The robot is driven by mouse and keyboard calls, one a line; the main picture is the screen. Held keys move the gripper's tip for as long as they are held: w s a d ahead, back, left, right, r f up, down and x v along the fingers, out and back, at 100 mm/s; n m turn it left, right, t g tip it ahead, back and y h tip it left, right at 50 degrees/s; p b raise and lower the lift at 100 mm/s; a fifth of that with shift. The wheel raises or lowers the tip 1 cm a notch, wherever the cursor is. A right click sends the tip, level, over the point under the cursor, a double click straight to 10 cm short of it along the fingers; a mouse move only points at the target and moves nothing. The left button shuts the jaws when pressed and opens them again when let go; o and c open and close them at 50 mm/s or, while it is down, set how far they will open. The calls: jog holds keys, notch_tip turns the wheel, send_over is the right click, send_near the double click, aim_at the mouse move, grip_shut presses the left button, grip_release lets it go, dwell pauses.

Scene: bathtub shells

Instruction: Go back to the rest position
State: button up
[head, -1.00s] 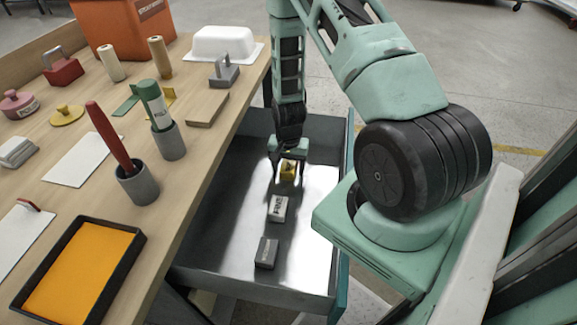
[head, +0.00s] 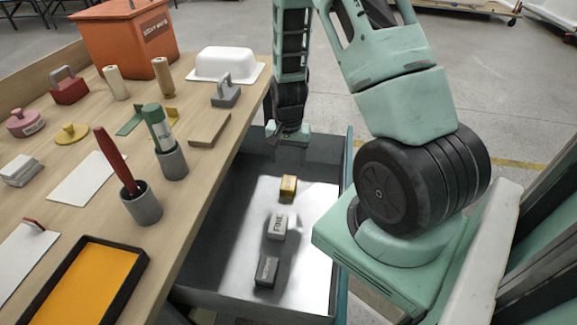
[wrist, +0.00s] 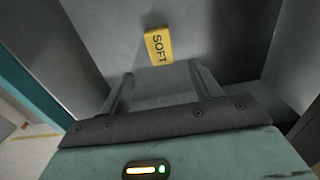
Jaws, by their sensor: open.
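My gripper (wrist: 162,85) is open and empty in the wrist view, its two fingers apart. A yellow block (wrist: 158,46) marked SOFT lies beyond the fingertips, apart from them. In the head view my gripper (head: 290,143) is over the far end of the open metal drawer (head: 220,238), its fingers hard to make out. The yellow block (head: 288,188) lies on the drawer floor nearer the camera than the gripper. A white block (head: 277,226) and a dark grey block (head: 266,270) lie in a row with it.
The wooden table (head: 75,222) stands left of the drawer. It holds an orange box (head: 120,40), a white dish (head: 225,66), grey cups (head: 142,206), stamps and an orange-filled tray (head: 85,285). Open floor (head: 500,100) lies at the back right.

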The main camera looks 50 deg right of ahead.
jog(key=shift+r, duration=0.45)
dwell(0.3)
jog(key=s+a+r+n+t+p, duration=0.1)
jog(key=s+a+r+n+t, duration=0.25)
jog(key=a+r+n, duration=1.4)
jog(key=s+a+r+n+g+p, duration=0.2)
jog(key=s+a+r+g+p, duration=0.1)
jog(key=s+a+r+p, duration=0.7)
jog(key=s+a+r, duration=0.3)
jog(key=a+r, duration=0.1)
jog(key=a, duration=0.1)
jog(key=shift+s+a+r+y, duration=0.2)
jog(key=shift+a+r+y, duration=0.05)
jog(key=shift+a+y, duration=0.1)
jog(key=shift+o, duration=0.5)
jog(key=shift+g, duration=0.25)
